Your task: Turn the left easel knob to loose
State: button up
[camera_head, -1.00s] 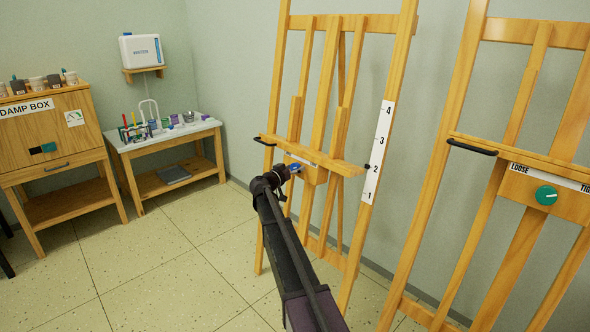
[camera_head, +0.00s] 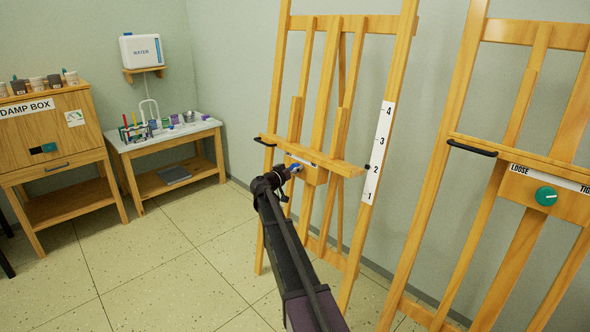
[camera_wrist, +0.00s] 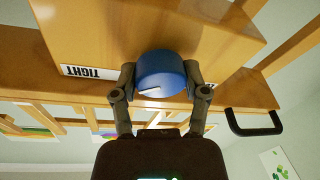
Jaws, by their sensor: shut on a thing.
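The left easel (camera_head: 322,100) stands against the wall in the head view. Its blue knob (camera_wrist: 161,73) sits on the wooden block (camera_wrist: 130,30) in the wrist view, with a white pointer line on its face. A label reading TIGHT (camera_wrist: 88,72) shows upside down left of the knob; the LOOSE end is hidden. My gripper (camera_wrist: 160,85) has one finger on each side of the knob and is shut on it. In the head view my gripper (camera_head: 284,172) covers most of the knob.
A second easel (camera_head: 525,150) with a green knob (camera_head: 546,196) stands at the right. A black handle (camera_wrist: 254,122) sits beside the knob in the wrist view. A damp box cabinet (camera_head: 50,135) and a side table (camera_head: 165,140) are at the left. The tiled floor between is clear.

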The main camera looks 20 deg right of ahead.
jog(key=n+y+p, duration=0.1)
jog(key=n, duration=0.5)
jog(key=shift+d+r+t, duration=0.1)
jog(key=shift+r+t, duration=0.05)
jog(key=shift+t, duration=0.25)
jog(key=n+y+p, duration=0.1)
jog(key=n+p, duration=0.1)
jog(key=n, duration=0.4)
jog(key=shift+w, duration=0.1)
jog(key=n+g+y+p, duration=0.1)
jog(key=n+p, duration=0.1)
jog(key=n, duration=0.5)
jog(key=n+g+p, duration=0.1)
jog(key=n, duration=0.2)
jog(key=shift+f+g, duration=0.2)
jog(key=shift+g, duration=0.1)
jog(key=shift+n, duration=0.3)
jog(key=o, duration=1.1)
jog(key=shift+o, duration=0.2)
jog(key=shift+m, duration=0.5)
